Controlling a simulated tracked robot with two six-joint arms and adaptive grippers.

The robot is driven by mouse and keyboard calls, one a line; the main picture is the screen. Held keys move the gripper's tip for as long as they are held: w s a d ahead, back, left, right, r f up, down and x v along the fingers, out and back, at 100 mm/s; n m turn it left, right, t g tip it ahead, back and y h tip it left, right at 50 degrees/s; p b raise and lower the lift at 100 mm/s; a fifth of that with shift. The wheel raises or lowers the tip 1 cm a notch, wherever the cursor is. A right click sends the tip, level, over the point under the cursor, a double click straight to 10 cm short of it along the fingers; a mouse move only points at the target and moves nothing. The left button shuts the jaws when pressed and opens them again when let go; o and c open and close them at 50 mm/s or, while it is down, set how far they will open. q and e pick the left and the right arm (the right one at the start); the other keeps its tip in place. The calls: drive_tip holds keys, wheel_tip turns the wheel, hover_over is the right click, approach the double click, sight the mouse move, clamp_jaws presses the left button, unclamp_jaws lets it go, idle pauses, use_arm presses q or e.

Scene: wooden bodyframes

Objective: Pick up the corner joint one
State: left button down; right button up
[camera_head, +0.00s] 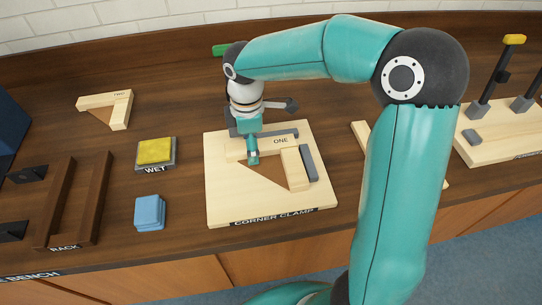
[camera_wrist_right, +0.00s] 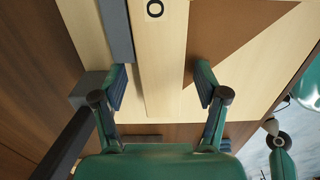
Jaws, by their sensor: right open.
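The corner joint one (camera_head: 295,169) is a pale wooden L marked ONE, lying on the corner clamp board (camera_head: 225,205) with a brown triangle in its inner corner. My right gripper (camera_head: 252,150) is over the joint's labelled bar. In the right wrist view, its open fingers (camera_wrist_right: 160,82) stand on either side of the bar of corner joint one (camera_wrist_right: 160,55), with a gap on each side. Part of the ONE label is cut off there. My left gripper does not show.
Grey clamp bars (camera_head: 309,163) border the joint. Left are a yellow WET pad (camera_head: 156,150), blue cloths (camera_head: 149,212), a dark rack (camera_head: 58,205) and another wooden corner joint (camera_head: 120,109). A board with dark posts (camera_head: 487,139) stands at right, beyond my arm.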

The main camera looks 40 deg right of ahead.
drive_tip(key=shift+f, duration=0.15)
drive_tip(key=shift+s, duration=0.1)
drive_tip(key=c, duration=0.9)
clamp_jaws()
